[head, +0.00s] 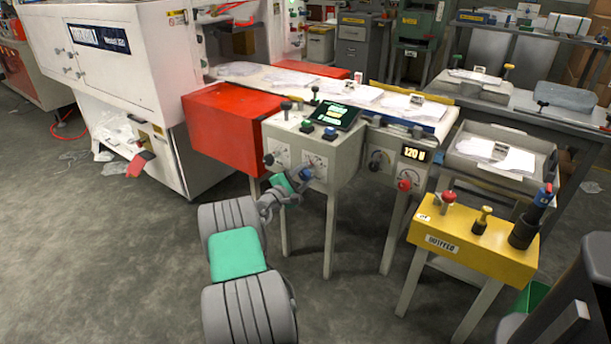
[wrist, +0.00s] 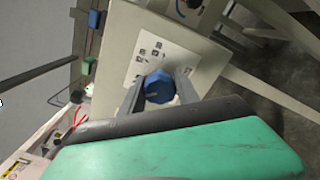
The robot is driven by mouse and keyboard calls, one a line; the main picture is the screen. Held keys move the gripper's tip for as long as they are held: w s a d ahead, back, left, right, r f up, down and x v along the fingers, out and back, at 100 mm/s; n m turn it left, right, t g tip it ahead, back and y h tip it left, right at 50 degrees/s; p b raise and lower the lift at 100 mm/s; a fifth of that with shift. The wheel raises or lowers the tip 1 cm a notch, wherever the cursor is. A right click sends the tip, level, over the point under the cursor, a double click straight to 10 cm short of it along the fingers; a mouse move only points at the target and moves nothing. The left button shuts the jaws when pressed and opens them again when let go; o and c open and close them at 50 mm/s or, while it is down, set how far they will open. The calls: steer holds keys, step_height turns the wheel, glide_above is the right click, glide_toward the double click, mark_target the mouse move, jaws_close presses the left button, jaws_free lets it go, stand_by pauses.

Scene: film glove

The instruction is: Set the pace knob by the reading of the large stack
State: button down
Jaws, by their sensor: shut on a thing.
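A blue knob (head: 307,174) sits on the front panel of the pale control box (head: 330,178); I cannot tell whether it is the pace knob. My gripper (head: 301,177) reaches it from the lower left. In the wrist view, the two fingers (wrist: 160,92) are shut on either side of the blue knob (wrist: 158,86), with a pale marked plate behind it; the marks are too small to read. A paper stack (head: 514,160) with a small tag lies in the grey tray at right. More paper stacks (head: 410,105) lie on the belt. Their tag readings are illegible.
A black knob (head: 269,159) sits left of the blue one. A yellow stand (head: 470,240) with stamps is at right.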

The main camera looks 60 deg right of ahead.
mark_target(302, 176)
steer(key=m+b, duration=0.3)
steer(key=m, duration=0.2)
steer(key=shift+f, duration=0.2)
steer(key=m+b, duration=0.3)
steer(key=m, duration=0.1)
steer(key=shift+r+m+b, duration=0.1)
steer(key=shift+m+b, duration=0.55)
steer(key=shift+m, duration=0.45)
steer(key=c, duration=0.9)
jaws_free()
steer(key=shift+r, duration=0.1)
steer(key=a+p, duration=0.1)
steer(key=a, duration=0.2)
steer(key=w+a+p, duration=0.1)
steer(key=a, duration=0.3)
steer(key=shift+w+r, duration=0.1)
steer(key=shift+w, duration=0.05)
steer(key=shift+a, duration=0.35)
